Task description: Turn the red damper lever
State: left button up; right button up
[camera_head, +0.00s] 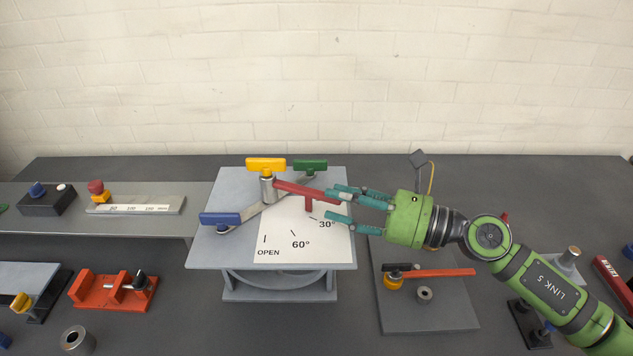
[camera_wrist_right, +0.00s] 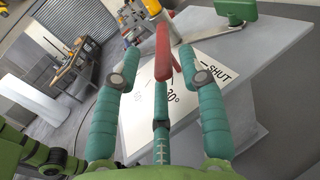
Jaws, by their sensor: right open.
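The red damper lever (camera_head: 297,188) sits on a raised grey stand, over a white dial card (camera_head: 275,240) marked OPEN, 60° and 30°. Its inner end is by the pivot post under the yellow handle, and its outer end points right. My right gripper (camera_head: 331,204) is open at the lever's outer end. In the right wrist view the red lever (camera_wrist_right: 161,55) shows between the open teal fingers (camera_wrist_right: 158,62), with the third finger below. I cannot tell whether any finger touches it. SHUT is readable on the card there. My left gripper is not in view.
A yellow handle (camera_head: 266,164), a green handle (camera_head: 310,166) and a blue handle (camera_head: 220,218) stand close around the lever. A grey plate with an orange bar (camera_head: 445,272) lies below my right arm. An orange clamp (camera_head: 113,290) lies at left.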

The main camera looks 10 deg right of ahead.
aim_at(317, 192)
jog(key=p+x, duration=0.2)
jog(key=x, duration=0.2)
jog(key=shift+w+r, duration=0.1)
jog(key=shift+r, duration=0.1)
jog(key=shift+w+a+f, duration=0.1)
jog(key=shift+w+a, duration=0.1)
jog(key=shift+a+f, duration=0.1)
jog(key=c, duration=0.8)
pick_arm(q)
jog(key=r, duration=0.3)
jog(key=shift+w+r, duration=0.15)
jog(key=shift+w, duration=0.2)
pick_arm(e)
grip_shut()
